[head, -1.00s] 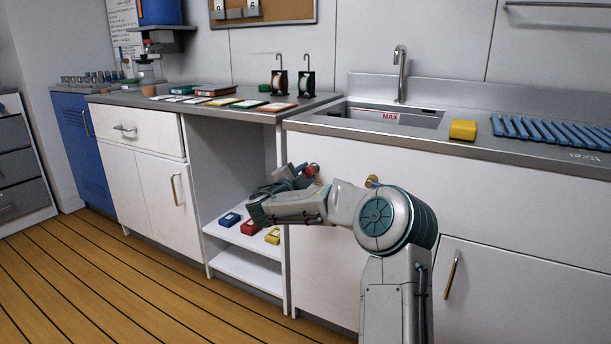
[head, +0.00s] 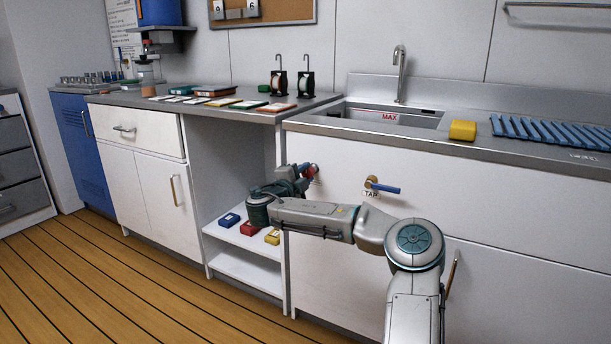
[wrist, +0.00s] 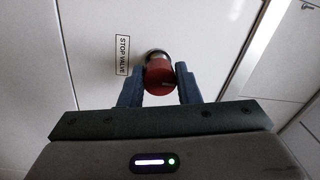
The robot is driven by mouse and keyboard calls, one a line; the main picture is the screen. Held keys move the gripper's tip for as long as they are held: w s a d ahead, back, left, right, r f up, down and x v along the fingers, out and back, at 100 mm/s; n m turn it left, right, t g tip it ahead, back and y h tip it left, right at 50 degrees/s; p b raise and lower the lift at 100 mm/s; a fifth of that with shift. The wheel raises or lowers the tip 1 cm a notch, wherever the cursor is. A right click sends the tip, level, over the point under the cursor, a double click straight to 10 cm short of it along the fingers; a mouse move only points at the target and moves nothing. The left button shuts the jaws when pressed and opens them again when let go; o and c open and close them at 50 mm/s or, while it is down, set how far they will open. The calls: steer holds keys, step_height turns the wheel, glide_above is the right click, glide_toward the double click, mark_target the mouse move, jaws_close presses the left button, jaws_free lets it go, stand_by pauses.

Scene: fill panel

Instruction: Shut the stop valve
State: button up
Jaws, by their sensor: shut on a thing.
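The stop valve has a red handle (wrist: 159,76) on a metal stem, on a white cabinet front beside a label reading STOP VALVE (wrist: 122,55). My gripper (wrist: 160,90) is shut on the red handle, with one dark finger on each side of it in the wrist view. The part of the handle between the fingers is partly hidden.
A tap valve with a blue lever (head: 384,188) sits to the right on the same front, close above my forearm. An open shelf (head: 243,240) with blue, red and yellow boxes lies to the left. The sink (head: 380,115) and counter are above.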

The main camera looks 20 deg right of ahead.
steer(key=shift+r, duration=0.1)
stand_by(0.3)
steer(key=o, duration=1)
steer(key=p+v, duration=0.1)
steer(key=v, duration=1.2)
steer(key=shift+s+a, duration=0.15)
steer(key=shift+a, duration=0.25)
